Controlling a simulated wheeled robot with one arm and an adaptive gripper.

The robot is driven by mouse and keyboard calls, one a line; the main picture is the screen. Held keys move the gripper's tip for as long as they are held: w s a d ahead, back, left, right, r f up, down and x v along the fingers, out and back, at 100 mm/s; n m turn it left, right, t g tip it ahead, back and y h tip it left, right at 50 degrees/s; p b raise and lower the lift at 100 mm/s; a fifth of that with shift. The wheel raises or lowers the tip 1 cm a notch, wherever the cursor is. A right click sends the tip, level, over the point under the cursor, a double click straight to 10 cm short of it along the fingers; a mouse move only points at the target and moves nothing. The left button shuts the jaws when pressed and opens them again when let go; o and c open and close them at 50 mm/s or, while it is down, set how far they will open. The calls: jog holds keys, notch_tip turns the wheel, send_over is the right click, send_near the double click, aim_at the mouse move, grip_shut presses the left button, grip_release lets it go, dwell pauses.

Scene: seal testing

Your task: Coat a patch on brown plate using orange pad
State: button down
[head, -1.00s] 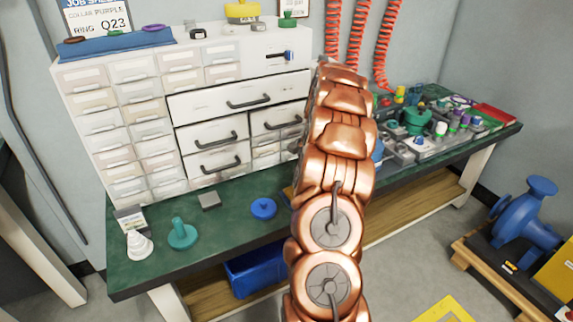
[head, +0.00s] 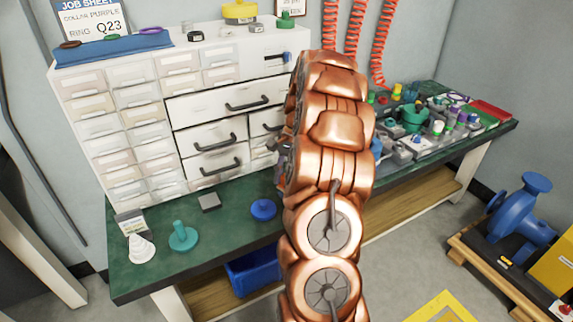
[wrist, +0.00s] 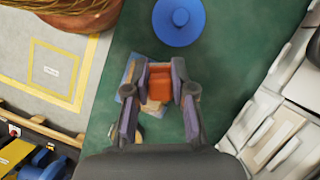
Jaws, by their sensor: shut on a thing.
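In the wrist view my gripper (wrist: 158,88) is shut on the orange pad (wrist: 160,90), which sits between its two fingers. The gripper is above the green bench top. Just beyond and below the pad, a tan-brown piece (wrist: 151,106) and a bluish edge show partly between and beside the fingers. I cannot tell whether this is the brown plate, nor whether the pad touches it. In the head view my copper arm hides the pad and that part of the bench. Only a dark bit of the gripper (head: 282,160) shows at the arm's left edge.
A blue knobbed disc (head: 263,210) lies on the bench (head: 222,232) close to the gripper. A teal knobbed piece (head: 183,237), a white cone (head: 140,247) and a grey block (head: 209,202) stand left. A drawer cabinet (head: 215,105) stands behind. Fittings crowd the bench's right end.

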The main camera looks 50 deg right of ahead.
aim_at(284, 177)
jog(key=shift+r+p, duration=0.95)
jog(key=shift+r, duration=1.3)
